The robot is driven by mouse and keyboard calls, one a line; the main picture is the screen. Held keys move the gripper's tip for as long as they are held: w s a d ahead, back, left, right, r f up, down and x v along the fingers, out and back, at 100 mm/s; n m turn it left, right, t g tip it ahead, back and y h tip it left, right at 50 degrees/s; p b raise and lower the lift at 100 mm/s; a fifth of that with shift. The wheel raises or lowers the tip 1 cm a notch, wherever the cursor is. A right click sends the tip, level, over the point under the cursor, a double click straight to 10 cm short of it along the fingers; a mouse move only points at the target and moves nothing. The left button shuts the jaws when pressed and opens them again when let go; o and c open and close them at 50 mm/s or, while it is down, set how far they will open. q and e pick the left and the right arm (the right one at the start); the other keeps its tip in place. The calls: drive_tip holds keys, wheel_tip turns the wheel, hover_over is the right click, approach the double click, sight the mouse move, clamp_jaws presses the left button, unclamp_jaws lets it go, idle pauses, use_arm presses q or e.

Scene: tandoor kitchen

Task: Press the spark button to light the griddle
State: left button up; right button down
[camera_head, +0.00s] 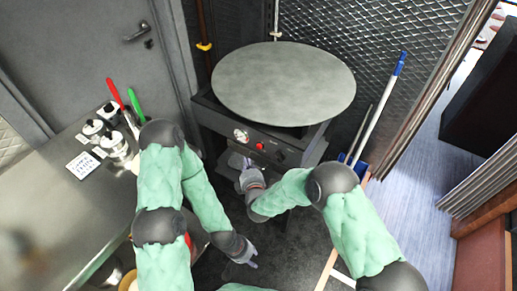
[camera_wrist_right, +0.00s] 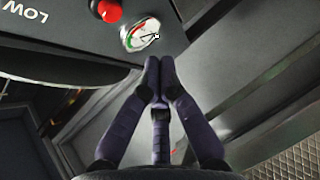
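The round grey griddle plate (camera_head: 283,84) sits on a dark stand with a sloping front panel. The panel carries a red button (camera_head: 260,146), a round white gauge (camera_head: 241,135) to its left and a dark knob (camera_head: 281,155) to its right. My right gripper (camera_head: 236,161) is just below the panel near the gauge. In the right wrist view its fingertips (camera_wrist_right: 159,64) are together with nothing between them, near the gauge (camera_wrist_right: 140,34). The red button (camera_wrist_right: 109,11) is farther up and left there, apart from the fingers. My left gripper (camera_head: 248,258) hangs low; its opening is unclear.
A metal counter (camera_head: 50,215) at left holds lidded jars (camera_head: 114,144), red- and green-handled tools and a white card (camera_head: 83,165). A blue-handled pole (camera_head: 380,105) and blue dustpan stand right of the griddle, beside a mesh wall.

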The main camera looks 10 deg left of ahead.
sight(259, 146)
drive_tip(key=shift+w+d+b, duration=0.2)
drive_tip(key=shift+w+d, duration=0.1)
drive_tip(key=shift+w, duration=0.5)
drive_tip(key=shift+w+d+b, duration=0.25)
drive_tip(key=shift+w, duration=0.55)
drive_tip(key=shift+w+d+b, duration=0.2)
drive_tip(key=shift+w+d, duration=0.1)
drive_tip(key=shift+w, duration=0.5)
drive_tip(key=shift+w, duration=0.1)
drive_tip(key=shift+w+d, duration=0.15)
drive_tip(key=shift+w, duration=0.15)
drive_tip(key=shift+w+d+b, duration=0.15)
drive_tip(key=shift+w+b, duration=0.3)
idle(0.4)
drive_tip(key=shift+s, duration=0.15)
drive_tip(key=shift+s+a, duration=0.3)
drive_tip(key=shift+s, duration=0.45)
drive_tip(key=shift+s+p, duration=0.1)
drive_tip(key=shift+p, duration=0.2)
